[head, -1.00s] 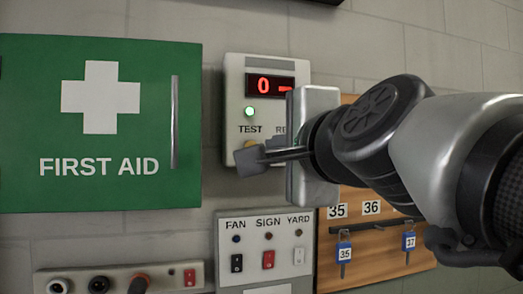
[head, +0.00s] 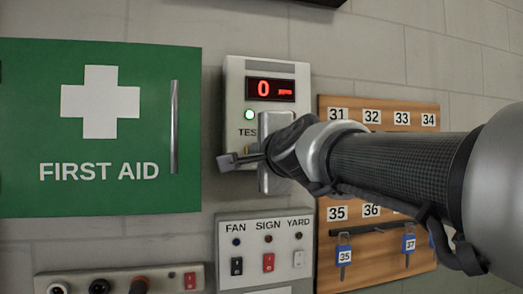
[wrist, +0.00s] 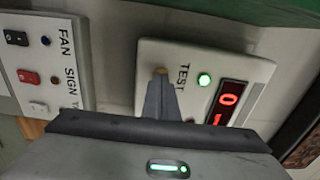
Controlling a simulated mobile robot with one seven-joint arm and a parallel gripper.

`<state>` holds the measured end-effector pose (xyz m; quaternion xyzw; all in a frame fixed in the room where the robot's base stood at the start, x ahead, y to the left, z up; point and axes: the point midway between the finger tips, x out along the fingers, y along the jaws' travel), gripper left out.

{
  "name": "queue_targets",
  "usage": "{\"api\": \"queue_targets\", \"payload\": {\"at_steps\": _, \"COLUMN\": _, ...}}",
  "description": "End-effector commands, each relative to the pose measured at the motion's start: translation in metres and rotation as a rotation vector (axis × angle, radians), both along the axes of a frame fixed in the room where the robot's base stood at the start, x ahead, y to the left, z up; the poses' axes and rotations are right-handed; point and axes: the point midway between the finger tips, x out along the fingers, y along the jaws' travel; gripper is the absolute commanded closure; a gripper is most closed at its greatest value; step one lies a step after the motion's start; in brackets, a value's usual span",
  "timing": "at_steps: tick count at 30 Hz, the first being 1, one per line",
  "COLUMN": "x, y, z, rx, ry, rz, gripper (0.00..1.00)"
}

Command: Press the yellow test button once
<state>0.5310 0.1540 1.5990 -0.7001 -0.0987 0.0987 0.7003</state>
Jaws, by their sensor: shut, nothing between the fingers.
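The test box (head: 236,90) is a pale panel on the wall with a red display (head: 270,89) reading 0 and a lit green lamp (head: 249,114). The yellow test button (wrist: 160,71) shows as a small patch just past my fingertips in the wrist view, beside the TEST label (wrist: 183,78). In the head view it is mostly hidden by my gripper (head: 228,161). My gripper is shut and empty, its tips in front of the button. I cannot tell whether they touch it.
A green first aid cabinet (head: 100,195) with a vertical handle is at the left. A FAN, SIGN and YARD switch panel (head: 266,240) sits just below the test box. A wooden key board (head: 380,145) with tags hangs at the right, partly behind my arm.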

Motion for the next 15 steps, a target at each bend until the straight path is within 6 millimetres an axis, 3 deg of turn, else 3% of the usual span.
{"api": "queue_targets", "payload": {"at_steps": 15, "x": 0.0105, "y": 0.0030, "z": -0.0003, "rx": 0.000, "ry": 0.001, "rz": 0.000, "gripper": 1.00}}
